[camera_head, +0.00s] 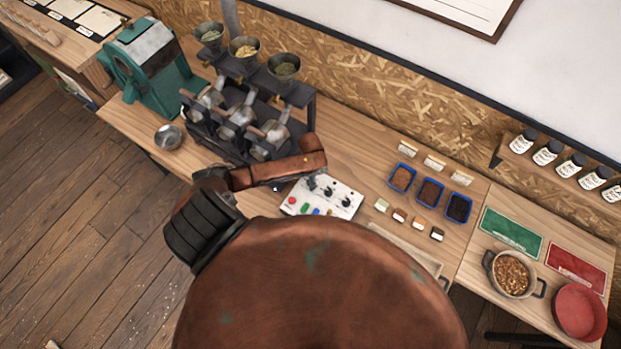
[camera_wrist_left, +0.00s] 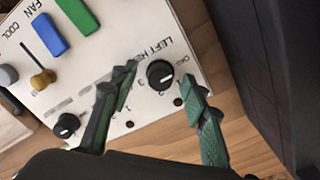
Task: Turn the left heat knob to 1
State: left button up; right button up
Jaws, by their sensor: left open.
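The white control panel (camera_head: 302,207) lies on the bench in the head view. In the left wrist view, the left heat knob (camera_wrist_left: 160,73) is round and black with a light mark, next to the partly hidden "LEFT HE..." lettering. I cannot tell which number its mark points at. My left gripper (camera_wrist_left: 163,88) is open, with one finger on each side of this knob. I cannot tell whether the fingers touch it. In the head view my left gripper (camera_head: 318,181) is above the panel's back left part, small and partly hidden by my arm. My right gripper is not in view.
The panel also has a blue switch (camera_wrist_left: 48,35), a green switch (camera_wrist_left: 78,25), a brass lever (camera_wrist_left: 42,78) and another black knob (camera_wrist_left: 67,125). Small roasters (camera_head: 238,120) stand behind left. Blue trays (camera_head: 430,192) and sample blocks lie to the right.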

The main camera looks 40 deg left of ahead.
pick_arm(q)
jog(key=shift+w, duration=0.1)
jog(key=shift+c, duration=0.8)
jog(key=c, duration=0.6)
grip_shut()
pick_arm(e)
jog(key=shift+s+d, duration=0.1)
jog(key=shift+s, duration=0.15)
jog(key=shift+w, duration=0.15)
